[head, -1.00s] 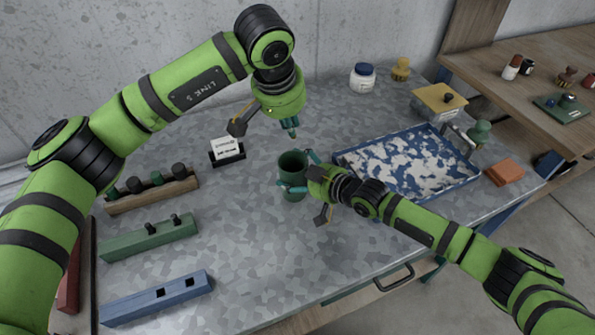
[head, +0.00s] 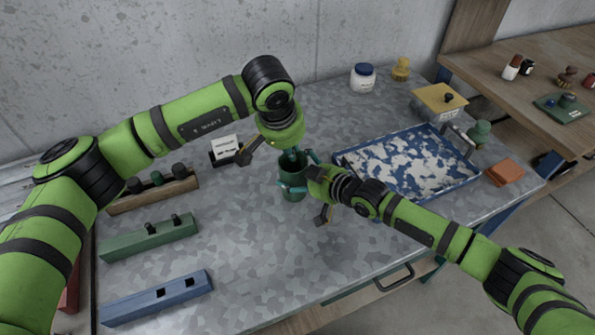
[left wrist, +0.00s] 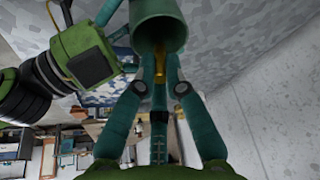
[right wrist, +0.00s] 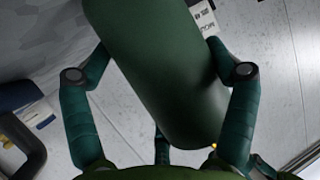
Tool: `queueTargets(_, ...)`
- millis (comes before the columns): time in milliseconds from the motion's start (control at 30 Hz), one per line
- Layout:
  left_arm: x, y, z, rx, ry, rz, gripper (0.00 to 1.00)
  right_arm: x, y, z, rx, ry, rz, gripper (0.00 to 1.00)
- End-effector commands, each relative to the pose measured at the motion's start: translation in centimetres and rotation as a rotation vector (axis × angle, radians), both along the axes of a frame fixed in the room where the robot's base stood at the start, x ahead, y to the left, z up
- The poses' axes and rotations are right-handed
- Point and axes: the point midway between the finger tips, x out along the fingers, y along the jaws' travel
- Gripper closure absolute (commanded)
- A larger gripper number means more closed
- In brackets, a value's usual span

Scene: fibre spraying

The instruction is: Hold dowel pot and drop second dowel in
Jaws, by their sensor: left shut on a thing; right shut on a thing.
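The green dowel pot (head: 293,186) stands upright on the grey metal table. My right gripper (head: 298,172) is shut around the pot's sides, and the pot also fills the right wrist view (right wrist: 160,75). My left gripper (head: 292,153) points down at the pot's open mouth, with its fingertips at or just inside the rim. In the left wrist view, the left fingers are shut on a small brass-coloured piece, seemingly the dowel (left wrist: 160,62), at the mouth of the pot (left wrist: 158,28). The inside of the pot and the dowel's lower end are mostly hidden.
A blue tray with white fibre patches (head: 345,158) lies right of the pot. A white card in a black holder (head: 226,150) stands behind left. A wooden rack (head: 150,200), a green block (head: 150,238) and a blue block (head: 155,300) lie left. The front middle is clear.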

Motion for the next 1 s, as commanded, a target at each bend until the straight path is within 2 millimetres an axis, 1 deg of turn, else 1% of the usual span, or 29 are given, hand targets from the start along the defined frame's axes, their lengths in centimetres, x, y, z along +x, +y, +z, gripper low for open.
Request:
queueTargets(200, 0.0, 0.1, -1.6, 0.001, 0.001, 0.001, 1.00, 0.0, -0.1, -0.2, -0.005, 0.003, -0.001, 0.50)
queueTargets(600, 0.0, 0.0, -4.2, 0.001, 0.001, 0.001, 1.00, -0.1, -0.1, -0.2, -0.005, 0.003, -0.001, 0.50)
queueTargets(933, -0.2, 0.0, -4.7, 0.001, 0.005, -0.001, 1.00, 0.0, -0.1, -0.2, -0.005, 0.004, -0.001, 0.50)
queueTargets(1000, -0.2, 0.0, -4.7, 0.002, 0.006, -0.001, 0.68, 0.0, -0.1, -0.2, -0.004, 0.005, -0.001, 0.50)
